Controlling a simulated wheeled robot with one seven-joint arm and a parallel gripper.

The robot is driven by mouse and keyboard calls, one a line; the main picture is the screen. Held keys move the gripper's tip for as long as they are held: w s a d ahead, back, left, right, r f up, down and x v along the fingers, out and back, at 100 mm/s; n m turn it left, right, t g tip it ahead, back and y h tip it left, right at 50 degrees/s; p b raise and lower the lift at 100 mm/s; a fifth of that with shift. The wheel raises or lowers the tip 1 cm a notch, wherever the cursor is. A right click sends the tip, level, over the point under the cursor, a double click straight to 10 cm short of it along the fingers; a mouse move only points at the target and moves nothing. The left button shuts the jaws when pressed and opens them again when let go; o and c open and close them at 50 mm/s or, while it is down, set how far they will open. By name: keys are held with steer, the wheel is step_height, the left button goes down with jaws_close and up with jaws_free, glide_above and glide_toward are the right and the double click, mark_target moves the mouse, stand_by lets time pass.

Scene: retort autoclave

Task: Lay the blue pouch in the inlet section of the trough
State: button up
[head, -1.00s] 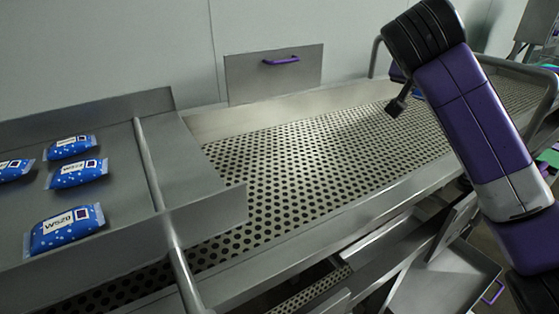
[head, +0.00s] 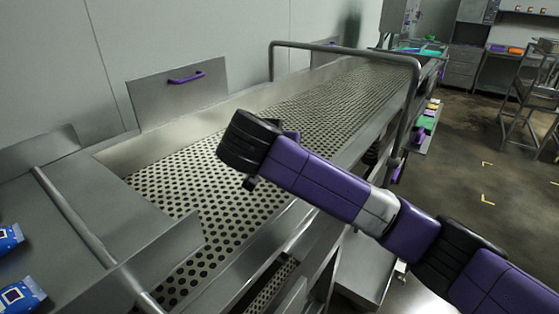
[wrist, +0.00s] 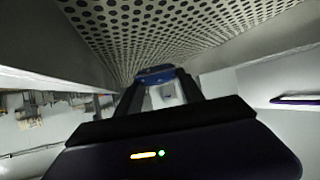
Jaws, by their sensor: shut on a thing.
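My gripper (wrist: 160,90) is shut on the blue pouch (wrist: 155,72), which shows as a small blue shape between the fingertips in the wrist view. In the head view my gripper (head: 250,183) hangs over the perforated bed of the trough (head: 180,180), and my arm hides most of it. The held pouch cannot be made out there. The wrist view also shows the perforated bed, beyond the pouch. I cannot tell how high the pouch is above it.
Other blue pouches (head: 18,296) lie on the solid tray (head: 110,225) at the left. A bar (head: 85,225) crosses the tray. A tubular rail arch (head: 345,49) spans the trough farther along. A panel with a purple handle (head: 187,77) is on the back wall.

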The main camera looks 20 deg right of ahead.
step_height(320, 180, down, 7)
steer(key=shift+d+r+p, duration=0.1)
steer(key=shift+r+p, duration=0.1)
steer(key=shift+p, duration=0.5)
steer(key=shift+f, duration=0.15)
steer(key=shift+f, duration=0.1)
steer(key=shift+f+b, duration=0.6)
steer(key=shift+b, duration=0.05)
steer(key=o, duration=1.4)
steer(key=shift+s+f, duration=0.1)
steer(key=shift+f, duration=0.15)
steer(key=shift+c, duration=0.2)
steer(key=shift+r+p, duration=0.4)
steer(key=shift+r, duration=0.1)
steer(key=b+v, duration=0.1)
steer(key=v, duration=1.1)
steer(key=shift+r, duration=0.45)
